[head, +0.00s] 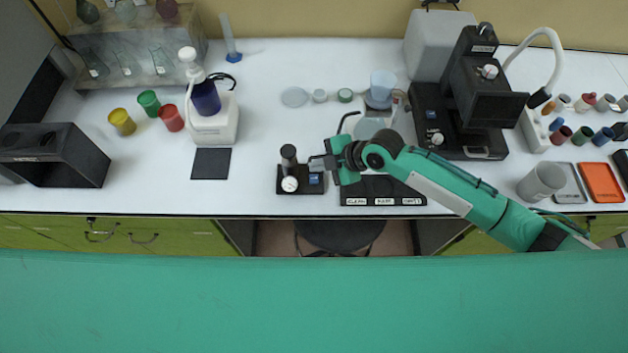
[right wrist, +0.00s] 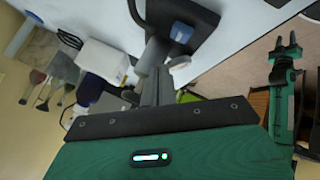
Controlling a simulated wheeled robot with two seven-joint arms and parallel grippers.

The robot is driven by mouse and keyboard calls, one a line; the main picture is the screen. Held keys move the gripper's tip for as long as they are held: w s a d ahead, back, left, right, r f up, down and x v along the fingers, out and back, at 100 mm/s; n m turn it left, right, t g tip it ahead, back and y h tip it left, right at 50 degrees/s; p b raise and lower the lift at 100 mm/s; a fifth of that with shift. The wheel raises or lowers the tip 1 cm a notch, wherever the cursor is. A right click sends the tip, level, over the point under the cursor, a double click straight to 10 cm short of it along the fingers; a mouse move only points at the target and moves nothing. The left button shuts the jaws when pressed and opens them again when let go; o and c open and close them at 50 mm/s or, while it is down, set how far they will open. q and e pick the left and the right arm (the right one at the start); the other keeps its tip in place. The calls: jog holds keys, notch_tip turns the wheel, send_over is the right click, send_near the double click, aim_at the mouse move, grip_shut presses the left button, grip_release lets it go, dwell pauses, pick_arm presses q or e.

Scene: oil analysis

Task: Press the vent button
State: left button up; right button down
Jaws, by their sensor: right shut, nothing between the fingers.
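A small black device (head: 287,189) stands near the table's front edge in the head view. It has an upright dark cylinder, a round white dial (head: 290,184) and a blue button (head: 314,179). I cannot read which button is labelled vent. My right gripper (head: 318,161) is shut and empty, its tips just above the device on the button side. In the right wrist view the fingers (right wrist: 157,75) are together, with the blue button (right wrist: 180,32) and white dial (right wrist: 178,62) beyond them. Contact is not visible. My left gripper (right wrist: 286,44) shows at the right wrist view's right edge, its fingers apart.
A black tray with white labels (head: 384,201) lies under my right forearm. A tall black instrument (head: 478,95) with another blue button stands to the right. A white pump bottle (head: 217,122) and a dark pad (head: 211,164) are left. The table between pad and device is clear.

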aim_at(310, 177)
jog(key=shift+f+b, duration=0.8)
jog(key=shift+f, duration=0.6)
jog(key=shift+f, duration=0.15)
dwell(0.8)
jog(key=shift+f+b, duration=0.3)
jog(key=shift+b, duration=0.15)
jog(key=shift+f+b, duration=0.35)
jog(key=shift+f, duration=0.1)
dwell(0.4)
dwell(0.4)
jog(key=shift+r+p, duration=0.6)
jog(key=shift+r, duration=0.3)
jog(key=shift+r, duration=0.1)
notch_tip(310, 177, up, 5)
jog(key=p, duration=0.3)
